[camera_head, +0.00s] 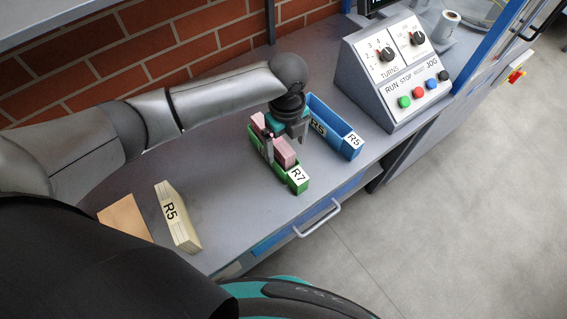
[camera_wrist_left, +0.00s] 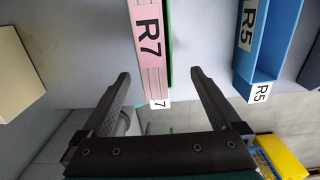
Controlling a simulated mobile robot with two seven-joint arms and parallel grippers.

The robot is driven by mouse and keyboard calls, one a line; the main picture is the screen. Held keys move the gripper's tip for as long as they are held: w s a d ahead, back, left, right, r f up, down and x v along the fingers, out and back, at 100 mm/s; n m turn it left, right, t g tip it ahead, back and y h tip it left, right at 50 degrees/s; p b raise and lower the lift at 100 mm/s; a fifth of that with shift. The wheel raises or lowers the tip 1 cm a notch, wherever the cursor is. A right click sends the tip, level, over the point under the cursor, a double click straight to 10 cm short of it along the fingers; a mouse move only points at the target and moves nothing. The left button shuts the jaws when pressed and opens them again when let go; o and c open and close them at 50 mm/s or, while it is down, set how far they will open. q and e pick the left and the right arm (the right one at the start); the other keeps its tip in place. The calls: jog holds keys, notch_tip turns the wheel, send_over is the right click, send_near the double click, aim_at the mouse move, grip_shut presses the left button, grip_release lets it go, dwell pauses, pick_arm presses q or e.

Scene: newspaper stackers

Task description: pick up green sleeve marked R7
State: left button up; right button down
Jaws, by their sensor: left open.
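The green sleeve (camera_head: 283,177) lies on the grey bench with a white R7 label on its near end. Pink material (camera_head: 284,153) sits inside it. In the left wrist view a green edge of the sleeve (camera_wrist_left: 168,40) shows beside the pink block (camera_wrist_left: 151,50) marked R7. My left gripper (camera_head: 286,145) is over the sleeve, partly covering it. In the left wrist view the fingers of my left gripper (camera_wrist_left: 159,73) are apart, one on each side of the pink block's end in the picture. Contact cannot be told. My right gripper is not in view.
A blue sleeve (camera_head: 334,128) marked R5 lies close to the right of the green one. A cream block (camera_head: 178,217) marked R5 and a brown piece (camera_head: 125,216) lie at the left. A control panel (camera_head: 397,75) stands at the right, a brick wall (camera_head: 170,45) behind.

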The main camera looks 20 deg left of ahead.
pick_arm(q)
jog(key=f, duration=0.4)
jog(key=f+b, duration=0.1)
jog(key=f, duration=0.1)
jog(key=shift+s+a+f, duration=0.2)
jog(key=shift+a+f, duration=0.05)
jog(key=shift+f, duration=0.15)
jog(key=c, duration=1.5)
